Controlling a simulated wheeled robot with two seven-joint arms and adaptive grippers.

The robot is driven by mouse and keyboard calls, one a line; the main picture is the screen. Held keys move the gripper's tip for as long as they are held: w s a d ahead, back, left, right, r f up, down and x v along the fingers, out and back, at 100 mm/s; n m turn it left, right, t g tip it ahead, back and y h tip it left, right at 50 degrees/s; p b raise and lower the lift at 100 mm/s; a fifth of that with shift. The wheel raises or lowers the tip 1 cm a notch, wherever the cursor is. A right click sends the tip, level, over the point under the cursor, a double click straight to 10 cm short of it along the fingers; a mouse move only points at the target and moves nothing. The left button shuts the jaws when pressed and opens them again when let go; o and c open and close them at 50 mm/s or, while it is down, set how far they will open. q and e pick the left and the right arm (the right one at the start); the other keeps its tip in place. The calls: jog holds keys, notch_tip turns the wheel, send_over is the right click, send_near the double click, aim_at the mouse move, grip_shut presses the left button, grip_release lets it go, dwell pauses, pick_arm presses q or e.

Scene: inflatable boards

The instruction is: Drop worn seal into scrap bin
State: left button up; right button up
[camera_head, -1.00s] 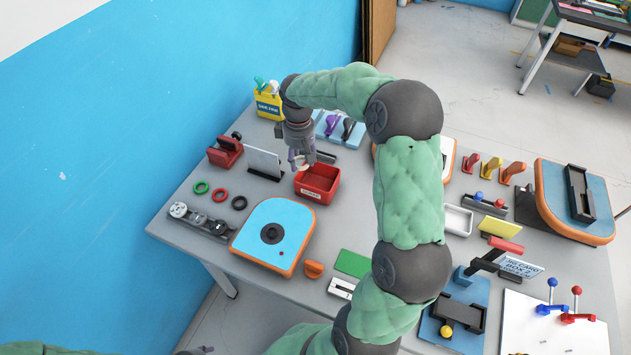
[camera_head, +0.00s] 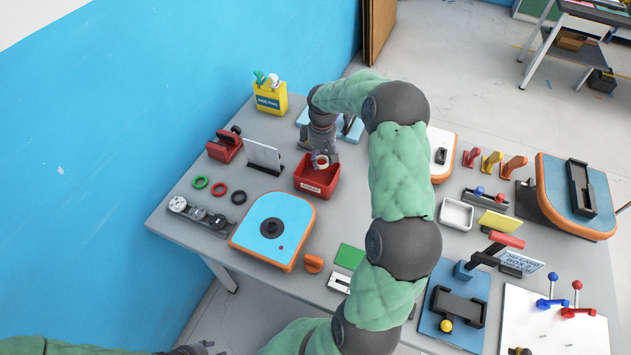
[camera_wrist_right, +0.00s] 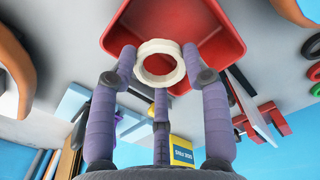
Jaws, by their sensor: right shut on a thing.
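The worn seal is a pale, off-white ring. In the right wrist view the worn seal (camera_wrist_right: 141,70) sits between the fingertips of my right gripper (camera_wrist_right: 158,72), which is shut on it. In the head view the worn seal (camera_head: 321,161) shows small under my right gripper (camera_head: 321,157). The scrap bin is a red open box; the scrap bin (camera_head: 318,188) stands on the table just below the gripper, and in the wrist view the scrap bin (camera_wrist_right: 215,45) lies behind the ring. My left gripper (camera_head: 205,350) shows only in part at the bottom edge.
Green, red and black rings (camera_head: 219,189) lie left of the bin. A blue-topped orange board (camera_head: 265,215) lies in front of it. A card stand (camera_head: 263,154) is at its left, and a yellow bottle holder (camera_head: 270,98) is behind. My right arm covers the table's middle.

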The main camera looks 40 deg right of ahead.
jog(key=shift+f, duration=0.55)
jog(key=o, duration=0.9)
notch_tip(320, 180, up, 12)
